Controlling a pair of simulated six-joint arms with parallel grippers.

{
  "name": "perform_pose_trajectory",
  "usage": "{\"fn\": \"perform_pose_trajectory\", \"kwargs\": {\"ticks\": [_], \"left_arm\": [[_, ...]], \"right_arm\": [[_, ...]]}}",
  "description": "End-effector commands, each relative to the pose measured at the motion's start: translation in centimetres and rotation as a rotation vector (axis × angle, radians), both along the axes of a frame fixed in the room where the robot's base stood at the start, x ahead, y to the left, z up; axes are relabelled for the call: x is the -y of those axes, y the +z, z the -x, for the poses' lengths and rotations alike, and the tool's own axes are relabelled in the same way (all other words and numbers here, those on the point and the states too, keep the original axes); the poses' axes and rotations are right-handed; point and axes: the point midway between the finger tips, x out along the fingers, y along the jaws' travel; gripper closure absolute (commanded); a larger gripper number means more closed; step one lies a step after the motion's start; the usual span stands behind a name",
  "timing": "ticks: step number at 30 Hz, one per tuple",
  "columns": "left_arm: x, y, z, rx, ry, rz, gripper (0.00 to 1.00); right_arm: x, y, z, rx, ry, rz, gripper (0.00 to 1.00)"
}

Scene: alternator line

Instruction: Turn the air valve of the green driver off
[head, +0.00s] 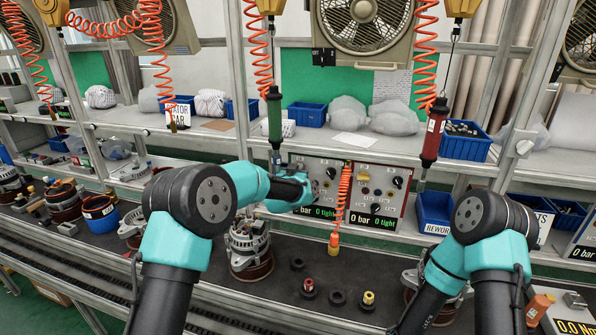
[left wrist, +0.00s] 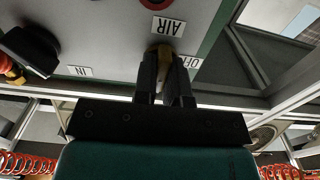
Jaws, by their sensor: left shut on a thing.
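The green driver (head: 274,118) hangs upright from its orange coiled hose above the bench. Behind my left arm is the left grey control panel (head: 328,168), partly hidden. My left gripper (head: 308,189) is at this panel's front. In the left wrist view it (left wrist: 165,72) is shut on a small brass-coloured air valve handle (left wrist: 163,49), mostly hidden between the fingers. The panel appears upside down there, with the AIR label (left wrist: 168,27) beside the handle and the OFF label (left wrist: 190,62) just right of the fingers. My right gripper is out of view.
A red driver (head: 433,132) hangs on the right over a second panel (head: 381,186). An orange coiled hose (head: 343,195) hangs between the panels. An alternator (head: 249,245) and several small sockets stand on the dark bench. A blue bin (head: 434,208) is to the right.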

Motion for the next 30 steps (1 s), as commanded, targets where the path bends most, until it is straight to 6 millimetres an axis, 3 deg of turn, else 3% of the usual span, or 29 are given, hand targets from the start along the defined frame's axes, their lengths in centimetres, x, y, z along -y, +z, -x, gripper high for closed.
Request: {"fn": "perform_pose_trajectory", "kwargs": {"ticks": [8,18,28,29,30], "left_arm": [[-0.02,0.0,0.0,-0.01,0.0,0.034,1.0],[-0.09,0.0,-0.02,-0.063,0.0,0.221,1.0],[-0.1,0.0,-0.02,-0.069,0.0,0.239,1.0],[-0.1,0.0,-0.02,-0.069,0.0,0.239,0.86],[-0.1,0.0,-0.02,-0.069,0.0,0.239,0.83]], "right_arm": [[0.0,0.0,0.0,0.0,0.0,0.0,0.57],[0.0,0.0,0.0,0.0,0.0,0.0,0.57],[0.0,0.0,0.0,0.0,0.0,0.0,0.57],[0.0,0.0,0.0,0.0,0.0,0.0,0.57],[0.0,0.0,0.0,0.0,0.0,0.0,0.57]]}}
